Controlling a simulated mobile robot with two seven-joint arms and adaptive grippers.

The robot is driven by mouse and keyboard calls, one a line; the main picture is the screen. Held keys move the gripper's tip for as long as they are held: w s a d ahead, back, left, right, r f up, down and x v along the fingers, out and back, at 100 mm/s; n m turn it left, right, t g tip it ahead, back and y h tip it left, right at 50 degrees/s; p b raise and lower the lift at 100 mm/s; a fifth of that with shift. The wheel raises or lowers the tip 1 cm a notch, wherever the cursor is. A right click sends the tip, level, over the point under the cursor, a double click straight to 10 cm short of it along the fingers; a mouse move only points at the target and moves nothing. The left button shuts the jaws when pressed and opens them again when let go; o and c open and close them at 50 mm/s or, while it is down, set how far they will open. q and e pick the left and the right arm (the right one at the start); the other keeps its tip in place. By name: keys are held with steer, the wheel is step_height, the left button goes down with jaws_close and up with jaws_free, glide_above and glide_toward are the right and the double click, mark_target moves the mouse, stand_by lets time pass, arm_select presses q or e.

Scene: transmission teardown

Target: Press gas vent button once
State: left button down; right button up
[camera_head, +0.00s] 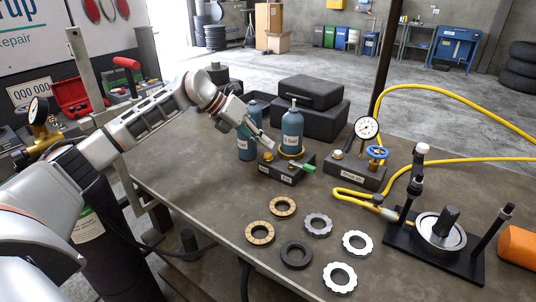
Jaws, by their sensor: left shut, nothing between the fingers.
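My left gripper (268,144) is shut and empty, its tips pointing down just above a small dark box (287,176) on the workbench. A yellow button (267,157) sits on the left end of that box, very close below the fingertips; I cannot tell if they touch. A green-handled lever (308,168) is on the box's right side. The labels are too small to read surely. My right gripper is not in view.
Blue bottles (292,131) stand right behind the first box. Several rings and discs (297,254) lie at the front of the workbench (215,200). A yellow hose (459,159) runs to a black press fixture (407,241) at right. Black cases (311,93) sit at the back.

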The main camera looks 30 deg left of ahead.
arm_select(q)
steer(key=shift+f, duration=0.1)
steer(key=shift+f, duration=0.35)
steer(key=shift+f, duration=0.55)
stand_by(0.8)
steer(key=shift+r, duration=0.1)
steer(key=shift+r+p, duration=0.7)
steer(key=shift+r, duration=0.25)
step_height(320, 180, up, 3)
steer(key=shift+f+p, duration=0.2)
steer(key=shift+p, duration=0.95)
steer(key=shift+r, duration=1.15)
